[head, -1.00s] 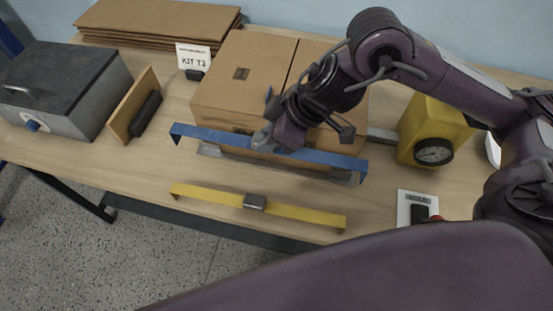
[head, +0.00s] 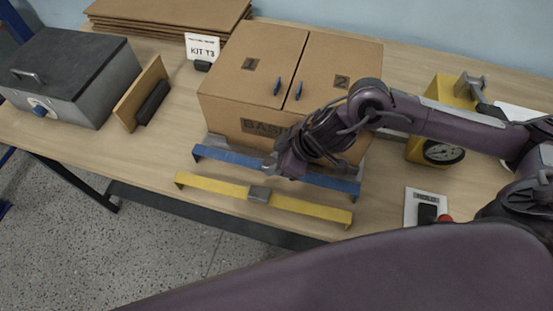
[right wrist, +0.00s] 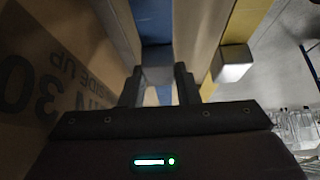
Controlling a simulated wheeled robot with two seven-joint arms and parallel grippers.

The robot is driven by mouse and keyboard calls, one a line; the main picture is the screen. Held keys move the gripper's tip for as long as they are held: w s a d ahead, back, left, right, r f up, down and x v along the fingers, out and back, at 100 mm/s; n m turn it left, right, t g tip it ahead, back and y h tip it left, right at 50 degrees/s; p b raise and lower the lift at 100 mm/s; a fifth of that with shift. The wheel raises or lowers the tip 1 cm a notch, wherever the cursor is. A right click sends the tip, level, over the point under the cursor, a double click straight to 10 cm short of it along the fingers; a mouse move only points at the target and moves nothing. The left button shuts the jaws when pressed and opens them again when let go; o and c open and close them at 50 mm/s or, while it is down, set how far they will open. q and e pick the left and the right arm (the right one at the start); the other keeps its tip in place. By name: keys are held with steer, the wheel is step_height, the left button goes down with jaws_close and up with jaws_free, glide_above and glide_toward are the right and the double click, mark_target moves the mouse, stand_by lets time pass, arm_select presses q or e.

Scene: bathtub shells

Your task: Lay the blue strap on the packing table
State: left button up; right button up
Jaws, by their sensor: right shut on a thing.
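The blue strap (head: 230,157) is a long flat bar with bent-down ends, level along the front of the cardboard box, behind the yellow strap. My right gripper (head: 282,168) is shut on its middle; the right wrist view shows the grey buckle (right wrist: 158,66) between the fingers, with the blue band (right wrist: 155,22) beyond. The strap is low over the packing table (head: 150,180); I cannot tell whether its ends touch the top. My left gripper is not in view.
The yellow strap (head: 215,186) lies near the table's front edge. The cardboard box (head: 235,110) stands close behind the blue strap. A yellow dial scale (head: 424,148) and a white card (head: 413,208) are to the right. A grey case (head: 70,80) is at left.

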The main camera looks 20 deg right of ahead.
steer(key=shift+f, duration=0.1)
steer(key=o, duration=1)
steer(key=shift+d+r, duration=0.15)
steer(key=shift+r, duration=0.3)
steer(key=v, duration=1.1)
steer(key=shift+s+r, duration=0.1)
steer(key=shift+s, duration=0.1)
